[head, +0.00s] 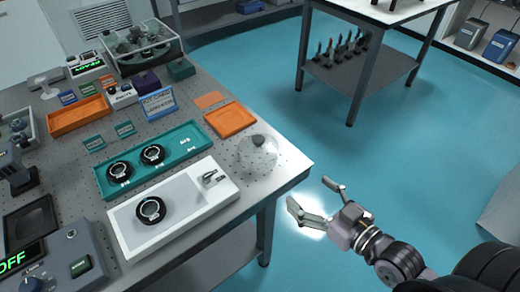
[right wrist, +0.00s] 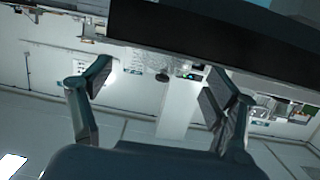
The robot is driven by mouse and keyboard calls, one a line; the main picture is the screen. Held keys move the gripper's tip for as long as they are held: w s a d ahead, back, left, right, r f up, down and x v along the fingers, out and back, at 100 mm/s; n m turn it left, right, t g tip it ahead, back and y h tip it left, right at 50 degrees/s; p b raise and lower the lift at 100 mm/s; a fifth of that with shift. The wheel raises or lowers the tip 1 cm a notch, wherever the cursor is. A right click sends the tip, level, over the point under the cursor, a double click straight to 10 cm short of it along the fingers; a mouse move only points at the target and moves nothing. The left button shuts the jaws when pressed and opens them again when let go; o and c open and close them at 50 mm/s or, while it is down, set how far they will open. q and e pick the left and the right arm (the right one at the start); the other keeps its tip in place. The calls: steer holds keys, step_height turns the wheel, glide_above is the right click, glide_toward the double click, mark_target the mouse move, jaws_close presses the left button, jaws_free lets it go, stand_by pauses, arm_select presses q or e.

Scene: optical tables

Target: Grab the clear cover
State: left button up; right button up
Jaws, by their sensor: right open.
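The clear cover (head: 258,153) is a transparent dome with a dark knob on top. It stands on the near right corner of the optical table (head: 290,160), right of the white tray. My right gripper (head: 314,203) is open and empty, out past the table's right edge, to the right of and nearer than the cover, apart from it. My left gripper is not in view.
A white tray (head: 222,190) with a black ring, a teal tray (head: 190,163) with two black rings, and an orange tray (head: 230,119) lie close to the cover. A glass-sided box (head: 140,45) stands at the back. Open floor (head: 350,160) lies right of the table.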

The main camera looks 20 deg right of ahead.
mark_target(273, 161)
steer(key=shift+o, duration=1.2)
steer(key=r, duration=0.1)
steer(key=a+r, duration=0.1)
steer(key=r, duration=0.1)
steer(key=shift+s+a+r+y, duration=0.1)
steer(key=shift+a+y, duration=0.1)
steer(key=shift+y, duration=0.2)
steer(key=shift+o, duration=0.6)
steer(key=shift+w+a+r+t, duration=0.1)
steer(key=shift+w+r+t, duration=0.05)
steer(key=shift+w+t, duration=0.15)
steer(key=p+x, duration=0.1)
steer(key=x, duration=1)
steer(key=shift+w+a, duration=0.1)
steer(key=shift+w, duration=0.1)
steer(key=shift+p+x, duration=0.55)
steer(key=shift+x, duration=2)
